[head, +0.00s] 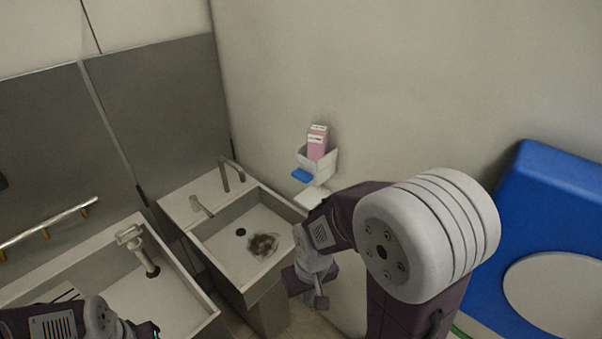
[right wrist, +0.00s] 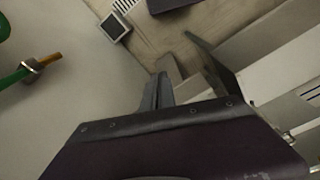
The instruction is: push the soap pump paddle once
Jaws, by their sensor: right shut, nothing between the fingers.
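The soap pump is on the wall in the head view. Its pink bottle (head: 317,147) sits in a white wall holder (head: 330,163). The blue paddle (head: 302,175) sticks out at the front of the holder. My right gripper (head: 320,302) hangs low beside the sink, well below the paddle and apart from it. Its closed fingers (right wrist: 159,92) show in the right wrist view with nothing between them. My left gripper (head: 148,331) is at the bottom left edge, partly cut off, and its fingers cannot be made out. The pump does not show in the right wrist view.
A sink (head: 222,217) with a dark stain in its basin stands left of and below the pump. A second sink (head: 188,315) with a tap is nearer left. A metal rail (head: 50,228) is at far left. A blue panel (head: 558,185) stands at right. Wall around the pump is clear.

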